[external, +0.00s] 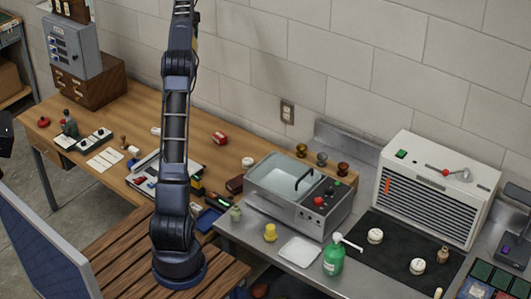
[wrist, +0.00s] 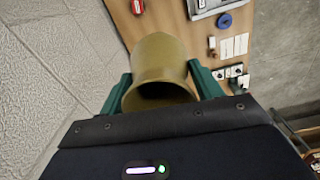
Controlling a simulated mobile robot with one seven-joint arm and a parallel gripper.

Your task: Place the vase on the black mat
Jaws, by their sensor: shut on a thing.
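My gripper (wrist: 160,86) is shut on the vase (wrist: 165,60), an olive-yellow, round-bodied vessel with a dark opening facing the wrist camera. The green fingers press on its two sides. In the wrist view it is above or beside the wooden table; its clearance is hard to tell. In the external view my arm runs up out of the top edge, so the gripper and vase are hidden there. The black mat (external: 395,248) lies on the metal counter at the right, in front of a white vented unit.
A metal basin unit (external: 300,195) stands left of the mat. The vented unit (external: 440,185) backs it. The wall is close in the wrist view.

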